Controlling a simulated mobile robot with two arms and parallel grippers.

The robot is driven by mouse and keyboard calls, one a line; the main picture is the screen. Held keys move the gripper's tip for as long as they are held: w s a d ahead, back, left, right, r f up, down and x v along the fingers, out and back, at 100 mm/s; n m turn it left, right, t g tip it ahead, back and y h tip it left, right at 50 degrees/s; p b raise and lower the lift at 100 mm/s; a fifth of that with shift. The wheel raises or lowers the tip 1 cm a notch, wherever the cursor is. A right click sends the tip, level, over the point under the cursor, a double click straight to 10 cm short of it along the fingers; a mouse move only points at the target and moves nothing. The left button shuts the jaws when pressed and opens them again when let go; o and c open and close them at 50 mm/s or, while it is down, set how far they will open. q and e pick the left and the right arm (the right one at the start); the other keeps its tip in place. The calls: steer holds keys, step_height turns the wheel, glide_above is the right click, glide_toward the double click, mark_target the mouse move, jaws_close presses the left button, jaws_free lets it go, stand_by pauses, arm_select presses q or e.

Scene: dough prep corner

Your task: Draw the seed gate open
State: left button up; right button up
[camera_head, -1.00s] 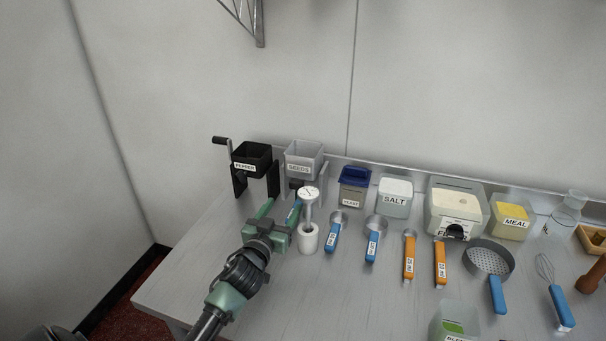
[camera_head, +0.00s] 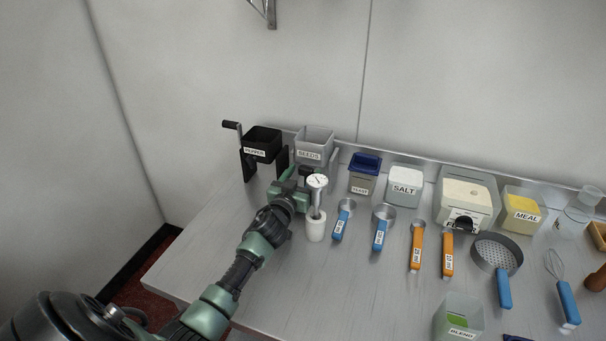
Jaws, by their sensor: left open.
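The grey seed hopper (camera_head: 315,146), labelled SEEDS, stands on legs at the back left of the table. Its gate under the bin is mostly hidden; a dark part shows just below the bin, by my gripper. My left gripper (camera_head: 292,177) is open, low in front of the seed hopper, reaching toward its underside. Its fingertips are partly hidden, and I cannot tell whether they touch the gate. My right gripper is not in view.
A white dial thermometer in a holder (camera_head: 316,226) stands close to the right of my gripper. The black pepper mill (camera_head: 262,143) is just left of the hopper. Scoops (camera_head: 381,234), tubs and a strainer (camera_head: 496,254) fill the right; the left front table (camera_head: 200,250) is clear.

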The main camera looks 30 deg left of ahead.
arm_select(q)
jaws_close()
steer(key=shift+p+v, duration=0.6)
steer(key=shift+v, duration=1.05)
jaws_free()
steer(key=b+v, duration=0.1)
steer(key=v, duration=0.6)
steer(key=shift+s+d, duration=0.15)
steer(key=shift+s, duration=0.2)
steer(key=shift+s, duration=0.1)
